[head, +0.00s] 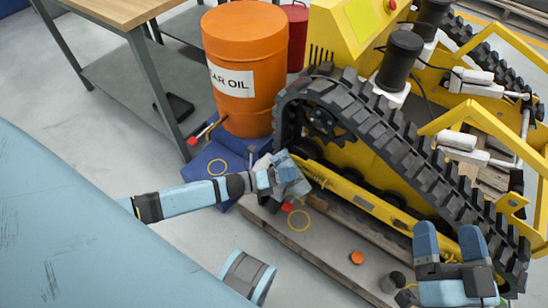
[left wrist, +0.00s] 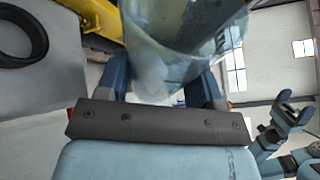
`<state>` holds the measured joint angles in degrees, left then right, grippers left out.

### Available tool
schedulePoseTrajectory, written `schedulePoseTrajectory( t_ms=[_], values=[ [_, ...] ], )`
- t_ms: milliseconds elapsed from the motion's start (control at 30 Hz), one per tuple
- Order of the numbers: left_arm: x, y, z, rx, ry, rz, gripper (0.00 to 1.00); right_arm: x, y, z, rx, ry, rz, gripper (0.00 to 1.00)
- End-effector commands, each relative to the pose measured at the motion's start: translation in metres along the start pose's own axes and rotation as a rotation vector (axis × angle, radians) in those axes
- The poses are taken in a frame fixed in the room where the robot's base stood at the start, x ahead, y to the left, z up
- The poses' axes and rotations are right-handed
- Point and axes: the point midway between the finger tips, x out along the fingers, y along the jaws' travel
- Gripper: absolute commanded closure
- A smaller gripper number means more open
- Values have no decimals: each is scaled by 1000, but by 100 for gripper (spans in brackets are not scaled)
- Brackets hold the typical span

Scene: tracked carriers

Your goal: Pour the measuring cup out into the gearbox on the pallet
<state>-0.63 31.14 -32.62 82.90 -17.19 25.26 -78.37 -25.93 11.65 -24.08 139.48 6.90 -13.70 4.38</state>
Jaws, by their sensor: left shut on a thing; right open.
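The measuring cup (head: 292,178) is a clear, grey-blue vessel in front of the yellow carrier's track in the head view. It looks tilted, and its contents cannot be made out. My left gripper (head: 266,178) is shut on it. In the left wrist view the cup (left wrist: 180,50) fills the space between the fingers. My right gripper (head: 449,238) is open and empty at the lower right of the head view; it also shows in the left wrist view (left wrist: 290,110). I cannot clearly make out a gearbox. A grey ledge (head: 325,265), perhaps the pallet's edge, runs below the track.
The tracked yellow carrier (head: 350,110) fills the upper right. An orange gear oil drum (head: 246,50) and a workbench (head: 115,10) stand behind my left arm. An orange cap (head: 357,257) and a small dark cylinder (head: 393,282) sit on the ledge. A blue mat (head: 205,160) lies near the drum.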

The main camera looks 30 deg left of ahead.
Motion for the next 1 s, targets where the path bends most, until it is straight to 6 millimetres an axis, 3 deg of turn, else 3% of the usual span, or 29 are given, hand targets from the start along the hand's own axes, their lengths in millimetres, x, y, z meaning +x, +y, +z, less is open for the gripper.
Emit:
schedulePoseTrajectory(
  t_ms=[1000],
  values=[
    [1,7,-4,-125,-18,-54,68,0,3,25,3,-80,-11,21]
  ],
)
